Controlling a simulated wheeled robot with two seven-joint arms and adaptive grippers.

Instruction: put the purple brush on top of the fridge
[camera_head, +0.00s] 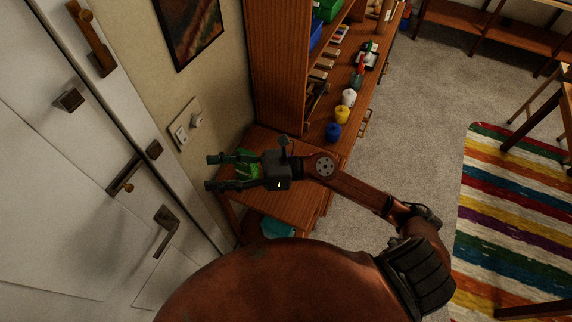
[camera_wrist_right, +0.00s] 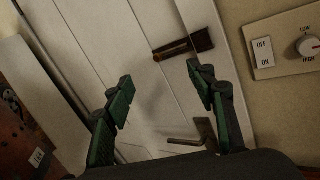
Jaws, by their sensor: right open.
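My right gripper (camera_head: 210,172) is open and empty, reaching left above a small wooden table, its fingers towards a white panelled door. In the right wrist view its two green-padded fingers (camera_wrist_right: 160,77) stand apart with only the door behind them. I cannot make out a purple brush in either view. No fridge can be clearly identified. My left gripper is not in view.
The white door (camera_head: 60,190) has a handle (camera_head: 167,219). The small table (camera_head: 305,208) holds a green object (camera_head: 246,169) partly behind my gripper. A wooden shelf unit (camera_head: 275,70) holds blue, yellow and white pots. Carpet (camera_head: 420,90) at right is open, with a striped rug (camera_head: 515,205).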

